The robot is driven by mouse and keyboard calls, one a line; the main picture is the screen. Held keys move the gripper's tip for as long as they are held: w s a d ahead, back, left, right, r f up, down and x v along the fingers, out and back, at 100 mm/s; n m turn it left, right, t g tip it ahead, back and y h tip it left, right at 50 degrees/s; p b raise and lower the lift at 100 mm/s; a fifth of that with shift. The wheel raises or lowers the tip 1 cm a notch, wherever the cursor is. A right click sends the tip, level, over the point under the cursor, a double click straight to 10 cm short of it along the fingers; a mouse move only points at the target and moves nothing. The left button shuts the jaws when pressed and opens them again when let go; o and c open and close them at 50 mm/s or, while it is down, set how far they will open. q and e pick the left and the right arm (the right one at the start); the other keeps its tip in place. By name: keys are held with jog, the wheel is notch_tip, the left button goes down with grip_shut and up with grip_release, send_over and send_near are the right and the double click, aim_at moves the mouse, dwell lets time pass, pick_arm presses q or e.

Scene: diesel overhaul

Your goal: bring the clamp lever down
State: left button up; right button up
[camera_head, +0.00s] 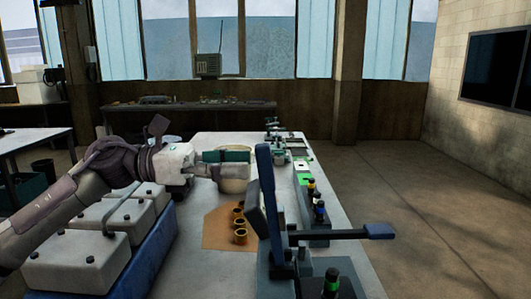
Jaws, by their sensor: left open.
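A clamp-like fixture stands at the front right of the long table. It has a tall blue upright bar (267,200), tilted slightly. A dark lever arm (325,235) runs level to the right and ends in a blue grip (380,231). I cannot tell which of the two is the clamp lever. My left gripper (233,163) is open, to the left of the upright bar and apart from it in the picture. Its fingers point right, in front of a pale bowl (232,185). My right gripper is not in view.
Several brass-coloured rings (240,236) stand on a brown mat (216,230). Large pale blocks (80,262) sit in a blue tray (152,262) at the left. Small fixtures with coloured buttons (319,212) line the table's right edge. The floor (430,220) at the right is clear.

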aim_at(265, 190)
pick_arm(q)
jog(key=d+p, duration=0.1)
jog(key=d, duration=0.4)
grip_shut()
dwell(0.3)
